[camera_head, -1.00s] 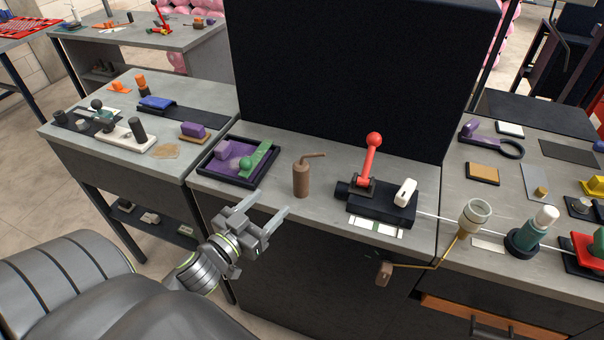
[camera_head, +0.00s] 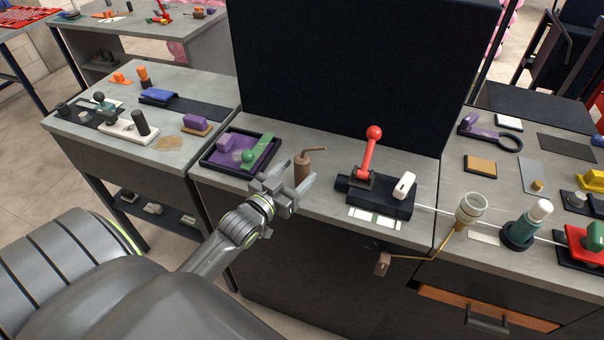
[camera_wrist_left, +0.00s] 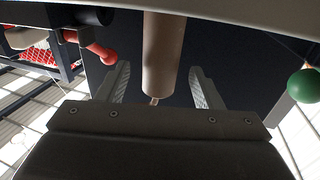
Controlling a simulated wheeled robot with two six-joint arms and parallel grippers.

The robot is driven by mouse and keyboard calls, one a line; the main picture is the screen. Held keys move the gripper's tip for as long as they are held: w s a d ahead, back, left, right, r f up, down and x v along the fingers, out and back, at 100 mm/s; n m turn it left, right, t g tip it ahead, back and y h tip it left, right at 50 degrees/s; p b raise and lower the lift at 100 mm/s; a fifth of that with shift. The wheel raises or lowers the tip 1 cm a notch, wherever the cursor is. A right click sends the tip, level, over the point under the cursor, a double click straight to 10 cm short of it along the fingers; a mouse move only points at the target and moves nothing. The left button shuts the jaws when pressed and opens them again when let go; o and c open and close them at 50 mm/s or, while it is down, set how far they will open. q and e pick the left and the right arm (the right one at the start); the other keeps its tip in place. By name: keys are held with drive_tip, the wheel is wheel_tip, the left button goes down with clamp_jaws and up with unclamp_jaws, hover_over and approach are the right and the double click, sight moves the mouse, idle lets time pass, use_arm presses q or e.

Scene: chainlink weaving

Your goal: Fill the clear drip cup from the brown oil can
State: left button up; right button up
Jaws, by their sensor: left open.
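The brown oil can (camera_head: 302,167) stands upright on the grey bench, its thin spout pointing right. My left gripper (camera_head: 297,188) is open, with its fingertips close in front of the can. In the left wrist view the can (camera_wrist_left: 163,55) shows between the two open fingers (camera_wrist_left: 158,88), with a gap on each side. The clear drip cup (camera_head: 472,208) is at the right, in a ring on a bent brass rod over the bench's front edge. My right gripper does not show.
A black block with a red-knobbed lever (camera_head: 370,155) stands right of the can. A dark tray (camera_head: 211,163) with purple and green pieces lies to its left. A tall black panel (camera_head: 350,70) rises behind. A teal bottle (camera_head: 527,228) stands right of the cup.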

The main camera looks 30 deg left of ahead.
sight(297, 172)
use_arm(q)
drive_tip(key=w, duration=0.3)
drive_tip(key=shift+w+f, duration=0.1)
drive_tip(key=c, duration=1.1)
drive_tip(key=shift+r, duration=5.05)
drive_tip(key=shift+c, duration=0.2)
drive_tip(key=o, duration=0.4)
drive_tip(key=c, duration=0.4)
